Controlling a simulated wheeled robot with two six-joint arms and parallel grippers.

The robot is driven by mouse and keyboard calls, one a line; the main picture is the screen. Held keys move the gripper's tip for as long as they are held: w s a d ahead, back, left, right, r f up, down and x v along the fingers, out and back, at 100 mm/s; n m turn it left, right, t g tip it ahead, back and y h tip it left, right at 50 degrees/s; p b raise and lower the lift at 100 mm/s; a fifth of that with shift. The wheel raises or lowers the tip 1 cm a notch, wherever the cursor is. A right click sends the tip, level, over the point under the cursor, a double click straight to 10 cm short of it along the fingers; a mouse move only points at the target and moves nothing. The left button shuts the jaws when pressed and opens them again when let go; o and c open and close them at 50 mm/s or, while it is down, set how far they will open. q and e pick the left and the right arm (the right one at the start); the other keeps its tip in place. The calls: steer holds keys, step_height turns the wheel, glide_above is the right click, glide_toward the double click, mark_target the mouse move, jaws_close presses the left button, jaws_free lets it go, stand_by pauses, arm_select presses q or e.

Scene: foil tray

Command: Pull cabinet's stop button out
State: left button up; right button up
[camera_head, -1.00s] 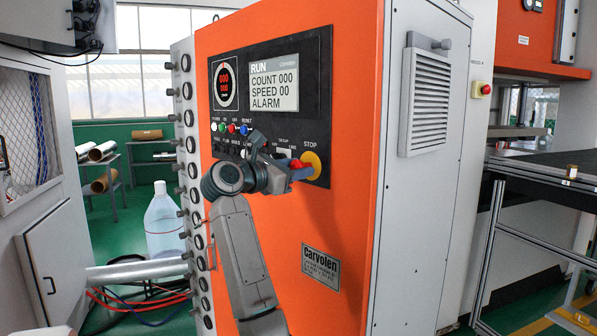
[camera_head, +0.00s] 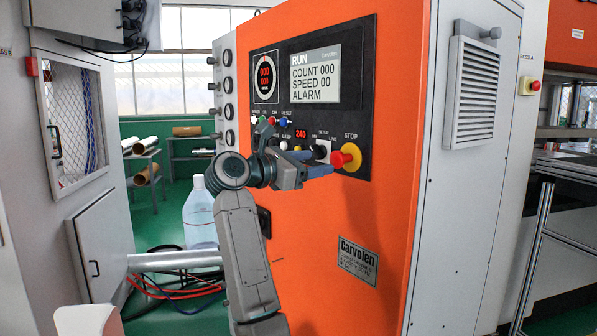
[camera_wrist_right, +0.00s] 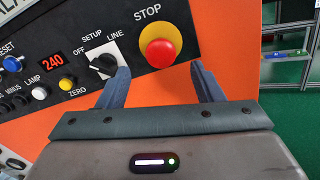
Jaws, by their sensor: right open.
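The orange cabinet (camera_head: 300,240) carries a black control panel. Its red stop button (camera_head: 342,159) sits on a yellow round base (camera_head: 352,160) under the word STOP. In the right wrist view the red stop button (camera_wrist_right: 160,52) is centred just beyond the fingertips, its yellow base (camera_wrist_right: 157,32) behind it. My right gripper (camera_head: 322,163) is open and empty, to the left of the button in the head view. Its two fingers (camera_wrist_right: 160,72) point at the panel, one on either side of the button's line. The button appears clear of both fingers. My left gripper is not in view.
The black selector switch (camera_wrist_right: 104,65) is close to one finger in the wrist view. Lamps and a red 240 readout (camera_wrist_right: 52,61) lie left of it. A nameplate (camera_head: 357,261) is lower on the cabinet. A clear bottle (camera_head: 200,214) stands behind on the floor.

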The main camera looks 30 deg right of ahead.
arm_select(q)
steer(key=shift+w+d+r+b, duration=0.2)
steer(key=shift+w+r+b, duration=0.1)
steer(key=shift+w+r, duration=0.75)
arm_select(e)
steer(key=shift+s+a, duration=0.2)
steer(key=shift+a, duration=0.75)
steer(key=shift+s+a, duration=0.15)
steer(key=shift+a, duration=0.75)
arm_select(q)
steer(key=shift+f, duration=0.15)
